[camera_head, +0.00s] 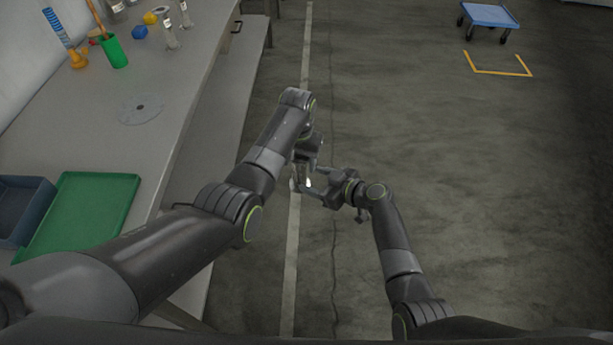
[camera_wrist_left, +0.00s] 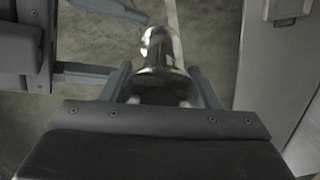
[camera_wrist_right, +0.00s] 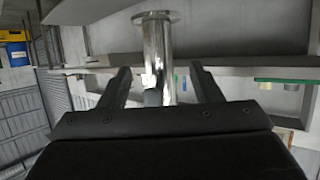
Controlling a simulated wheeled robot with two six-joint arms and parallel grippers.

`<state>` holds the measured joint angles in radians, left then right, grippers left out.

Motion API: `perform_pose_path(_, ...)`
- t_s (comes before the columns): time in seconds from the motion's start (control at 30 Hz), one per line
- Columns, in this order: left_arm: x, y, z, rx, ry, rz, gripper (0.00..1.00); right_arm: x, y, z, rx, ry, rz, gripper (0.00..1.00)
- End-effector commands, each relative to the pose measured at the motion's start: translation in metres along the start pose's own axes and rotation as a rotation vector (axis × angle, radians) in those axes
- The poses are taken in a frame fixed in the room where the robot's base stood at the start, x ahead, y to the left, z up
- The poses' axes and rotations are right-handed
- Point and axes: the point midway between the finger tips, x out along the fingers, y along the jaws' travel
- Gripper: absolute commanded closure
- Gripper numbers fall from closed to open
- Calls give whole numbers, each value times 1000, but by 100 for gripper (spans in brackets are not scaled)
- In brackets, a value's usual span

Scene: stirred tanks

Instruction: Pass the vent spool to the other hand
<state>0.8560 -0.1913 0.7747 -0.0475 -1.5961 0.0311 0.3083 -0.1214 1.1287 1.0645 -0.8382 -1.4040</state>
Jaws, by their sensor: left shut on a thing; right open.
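The vent spool is a shiny metal tube with a flange. In the left wrist view, the vent spool (camera_wrist_left: 160,50) is held between the fingers of my left gripper (camera_wrist_left: 160,78). In the right wrist view, the vent spool (camera_wrist_right: 157,45) stands upright between the spread fingers of my right gripper (camera_wrist_right: 161,70), with a gap on each side. In the head view, my left gripper (camera_head: 307,155) hangs above my open right gripper (camera_head: 312,189), and only a small bright part of the vent spool (camera_head: 308,183) shows between them.
The workbench on the left holds a green tray (camera_head: 88,205), a blue bin (camera_head: 22,208), a grey disc (camera_head: 141,108) and a green cup (camera_head: 113,52). A blue cart (camera_head: 489,15) stands far off at the upper right. The floor around my grippers is clear.

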Motion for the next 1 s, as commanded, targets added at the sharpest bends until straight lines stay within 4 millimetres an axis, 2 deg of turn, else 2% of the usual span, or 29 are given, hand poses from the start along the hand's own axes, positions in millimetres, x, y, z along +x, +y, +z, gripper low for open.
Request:
perform_pose_path(0.1, 0, 0, 0, 0, 1, 0, 77, 15, 0, 0, 1, 0, -2, 42)
perform_pose_path(0.3, -1, 0, 0, 0, 1, 0, 77, 31, 0, -1, 1, 1, -1, 42)
perform_pose_path(0.8, 0, 0, 0, 0, 1, 0, 77, 39, 0, 0, 0, -1, 1, 42)
perform_pose_path(1.0, 0, 0, 0, 0, 1, 0, 77, 39, 0, 0, 0, -1, 0, 68)
